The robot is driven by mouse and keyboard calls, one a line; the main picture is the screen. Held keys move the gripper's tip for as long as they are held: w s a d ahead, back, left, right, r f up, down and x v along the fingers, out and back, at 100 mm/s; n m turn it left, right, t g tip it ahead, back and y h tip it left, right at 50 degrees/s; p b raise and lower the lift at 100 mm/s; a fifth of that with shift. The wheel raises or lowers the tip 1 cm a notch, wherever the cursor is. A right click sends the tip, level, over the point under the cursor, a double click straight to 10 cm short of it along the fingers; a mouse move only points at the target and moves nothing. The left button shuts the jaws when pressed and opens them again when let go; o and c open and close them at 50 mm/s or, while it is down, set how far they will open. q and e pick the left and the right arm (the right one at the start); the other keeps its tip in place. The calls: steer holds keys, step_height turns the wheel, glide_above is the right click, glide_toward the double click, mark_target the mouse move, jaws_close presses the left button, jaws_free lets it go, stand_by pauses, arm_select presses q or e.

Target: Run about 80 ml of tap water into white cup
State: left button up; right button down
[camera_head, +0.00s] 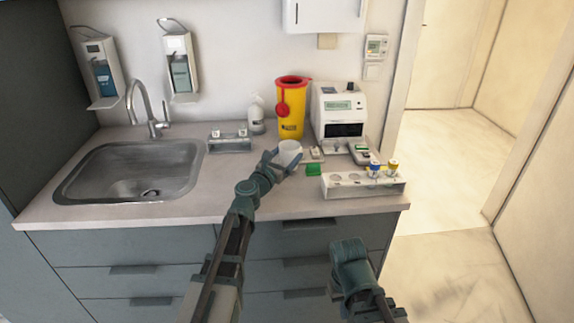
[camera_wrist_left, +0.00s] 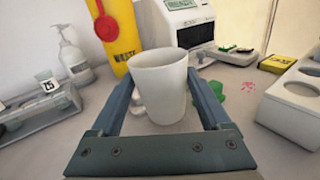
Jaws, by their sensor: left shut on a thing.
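The white cup (camera_head: 289,153) is upright at the counter's middle, in front of the yellow bin. In the left wrist view the cup (camera_wrist_left: 158,85) stands between the two fingers, its handle low on the left side. My left gripper (camera_head: 283,163) is shut on the cup. I cannot tell whether the cup's base touches the counter. The tap (camera_head: 149,108) rises behind the steel sink (camera_head: 84,196) at the left. No water shows from its spout. My right arm (camera_head: 350,265) is in front of the drawers at the lower right; its fingers cannot be made out.
A yellow bin with red lid (camera_head: 291,110), a white bottle (camera_head: 256,115) and a white analyser (camera_head: 338,112) stand behind the cup. A small rack (camera_head: 230,143) lies between sink and cup. A white tube rack (camera_head: 335,187) is at right. The front counter beside the sink is clear.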

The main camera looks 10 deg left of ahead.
arm_select(q)
steer(key=shift+s+f+b, duration=0.1)
steer(key=shift+f+b, duration=0.25)
steer(key=shift+f, duration=0.6)
steer(key=shift+a+f, duration=0.1)
steer(key=o, duration=1.2)
steer(key=shift+r, duration=0.3)
steer(key=v, duration=1.2)
steer(key=shift+s+f, duration=0.1)
